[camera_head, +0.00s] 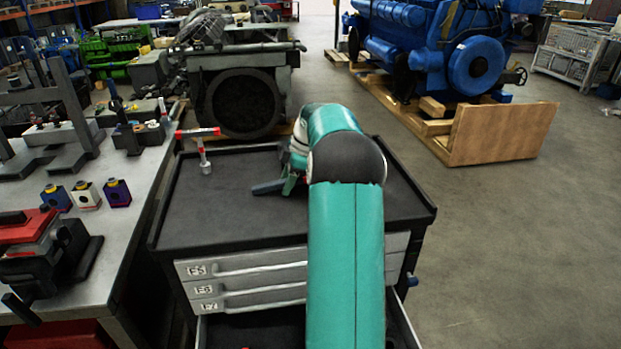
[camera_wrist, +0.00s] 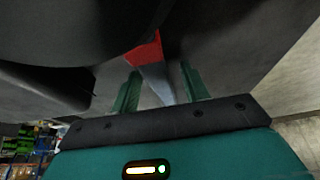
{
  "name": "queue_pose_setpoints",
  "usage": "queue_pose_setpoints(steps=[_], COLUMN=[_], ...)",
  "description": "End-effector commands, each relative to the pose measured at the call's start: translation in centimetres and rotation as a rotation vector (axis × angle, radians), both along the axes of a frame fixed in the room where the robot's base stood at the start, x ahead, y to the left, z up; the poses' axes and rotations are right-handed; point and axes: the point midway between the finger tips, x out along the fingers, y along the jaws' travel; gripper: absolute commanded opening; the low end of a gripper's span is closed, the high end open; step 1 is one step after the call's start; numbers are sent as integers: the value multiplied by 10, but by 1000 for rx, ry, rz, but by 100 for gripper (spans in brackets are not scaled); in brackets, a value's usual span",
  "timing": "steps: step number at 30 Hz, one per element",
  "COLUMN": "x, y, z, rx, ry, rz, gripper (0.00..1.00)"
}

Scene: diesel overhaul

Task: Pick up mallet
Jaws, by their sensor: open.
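A mallet (camera_head: 204,156) with a red-ended head and a grey handle shows in the head view at the left rear of the black cart top (camera_head: 240,220). Its head is raised, with the handle running down towards the cart. My gripper (camera_head: 270,187) is low over the cart top, to the right of the mallet and apart from it in the head view. In the wrist view my gripper (camera_wrist: 158,73) has its two green fingers spread. A red and grey piece (camera_wrist: 148,55), apparently the mallet, shows beyond and between them. The fingers do not visibly grip it.
A workbench (camera_head: 120,225) with a red vise (camera_head: 30,240) and small coloured blocks (camera_head: 86,195) stands left of the cart. A drawer is open at the cart's front. A dark engine (camera_head: 245,95) stands behind, and a blue engine (camera_head: 440,50) back right. The right floor is clear.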

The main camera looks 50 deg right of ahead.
Motion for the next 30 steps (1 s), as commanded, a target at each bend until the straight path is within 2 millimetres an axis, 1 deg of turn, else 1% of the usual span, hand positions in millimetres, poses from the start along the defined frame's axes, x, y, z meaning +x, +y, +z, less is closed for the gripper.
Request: queue_pose_setpoints(steps=[3,4,8,9,11,23,26,30], x=[0,0,0,0,0,0,0,0], y=[0,0,0,0,0,0,-1,-1], z=[0,0,0,0,0,5,12,29], rx=[0,0,0,0,0,-2,-3,-3], ry=[0,0,0,0,0,-2,-3,-4], rz=[0,0,0,0,0,0,-1,-1], gripper=[45,44,18,10,0,0,0,0])
